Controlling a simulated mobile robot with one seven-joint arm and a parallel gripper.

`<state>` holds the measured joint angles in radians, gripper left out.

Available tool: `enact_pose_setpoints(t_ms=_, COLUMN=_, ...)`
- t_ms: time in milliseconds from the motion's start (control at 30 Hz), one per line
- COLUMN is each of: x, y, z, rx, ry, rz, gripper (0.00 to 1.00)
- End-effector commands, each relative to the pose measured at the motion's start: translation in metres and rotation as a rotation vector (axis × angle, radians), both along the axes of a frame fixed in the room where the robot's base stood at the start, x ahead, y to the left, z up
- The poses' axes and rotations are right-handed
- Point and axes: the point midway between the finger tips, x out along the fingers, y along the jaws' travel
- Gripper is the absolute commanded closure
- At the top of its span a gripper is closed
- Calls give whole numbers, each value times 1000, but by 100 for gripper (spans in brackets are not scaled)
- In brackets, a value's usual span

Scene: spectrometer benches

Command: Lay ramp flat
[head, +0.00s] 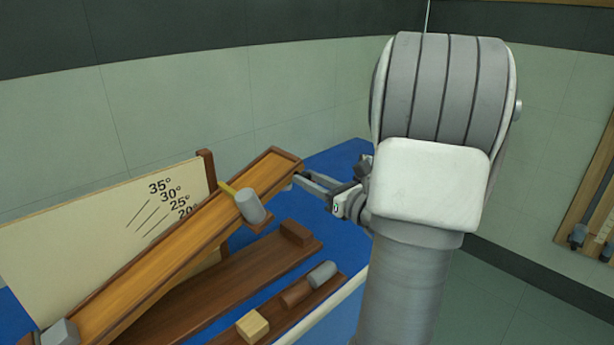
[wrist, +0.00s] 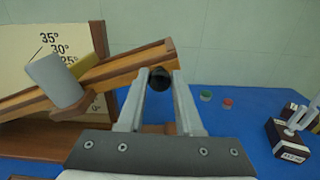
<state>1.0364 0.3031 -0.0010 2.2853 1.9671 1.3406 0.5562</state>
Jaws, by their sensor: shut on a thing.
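The wooden ramp (head: 185,247) is tilted, its right end raised and its lower end toward the bottom left in the head view. It also shows in the wrist view (wrist: 108,75). A board with angle marks (head: 95,225) stands behind it. My gripper (head: 297,180) is at the ramp's raised end. In the wrist view its fingers (wrist: 159,88) are shut on a dark round knob (wrist: 160,80) at that end. A grey cylinder (head: 250,206) with a yellow strip sits at the ramp's near side, partway up.
Below the ramp is a dark wooden base (head: 215,290) on a blue bench top (head: 340,160). In front is a rack (head: 325,290) with several blocks. Green and red caps (wrist: 227,103) and a labelled device (wrist: 290,138) stand at right in the wrist view.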

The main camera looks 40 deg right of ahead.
Motion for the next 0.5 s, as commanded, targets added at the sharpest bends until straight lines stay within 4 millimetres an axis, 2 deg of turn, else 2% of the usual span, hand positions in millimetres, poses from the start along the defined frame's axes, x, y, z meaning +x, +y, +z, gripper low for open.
enact_pose_setpoints(t_ms=33, x=0, y=-5, z=-25, rx=29, ry=8, rz=-1, gripper=100)
enact_pose_setpoints(t_ms=500, x=2, y=-32, z=-156, rx=253, ry=28, rz=2, gripper=100)
